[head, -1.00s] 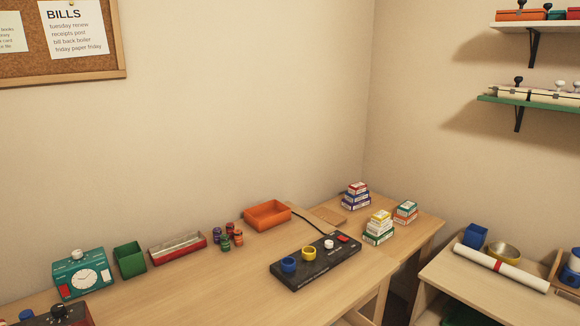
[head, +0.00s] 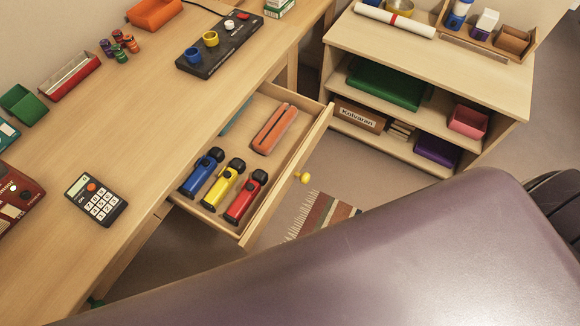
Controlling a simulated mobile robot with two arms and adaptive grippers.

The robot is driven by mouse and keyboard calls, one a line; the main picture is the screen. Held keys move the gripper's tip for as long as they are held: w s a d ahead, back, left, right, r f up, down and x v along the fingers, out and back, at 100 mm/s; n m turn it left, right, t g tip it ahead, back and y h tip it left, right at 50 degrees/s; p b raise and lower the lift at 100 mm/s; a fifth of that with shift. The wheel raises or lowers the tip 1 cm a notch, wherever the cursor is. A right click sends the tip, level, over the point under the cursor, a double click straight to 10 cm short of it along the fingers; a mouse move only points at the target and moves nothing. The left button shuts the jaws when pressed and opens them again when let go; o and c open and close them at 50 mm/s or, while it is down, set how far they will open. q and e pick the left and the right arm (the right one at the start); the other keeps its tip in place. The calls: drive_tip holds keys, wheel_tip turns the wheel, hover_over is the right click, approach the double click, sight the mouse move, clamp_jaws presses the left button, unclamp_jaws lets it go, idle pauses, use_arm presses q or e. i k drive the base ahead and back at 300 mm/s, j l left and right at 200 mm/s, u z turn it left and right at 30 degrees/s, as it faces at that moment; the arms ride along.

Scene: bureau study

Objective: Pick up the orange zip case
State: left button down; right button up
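The orange zip case (head: 274,128) lies in the open drawer (head: 290,173) under the desk, in the head view. It is a long, narrow orange case with a dark line along its length. It lies at the drawer's far end, slanted, with bare drawer floor around it. A flat teal item (head: 236,117) lies to its left. Blue (head: 202,172), yellow (head: 223,184) and red (head: 246,196) torch-like items lie side by side in the nearer part of the drawer. Neither of my grippers is in view.
The desk (head: 150,130) holds a calculator (head: 95,199) and a black control panel (head: 220,45). A shelf unit (head: 430,55) stands to the right of the drawer. A large dark purple surface close to the camera hides the lower right.

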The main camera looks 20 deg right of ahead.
sight(267, 139)
drive_tip(key=i+l+u, duration=0.1)
drive_tip(key=l+u, duration=0.15)
drive_tip(key=u, duration=0.15)
drive_tip(key=l+u, duration=0.5)
drive_tip(key=u, duration=0.25)
drive_tip(key=l+u, duration=0.4)
drive_tip(key=j, duration=0.1)
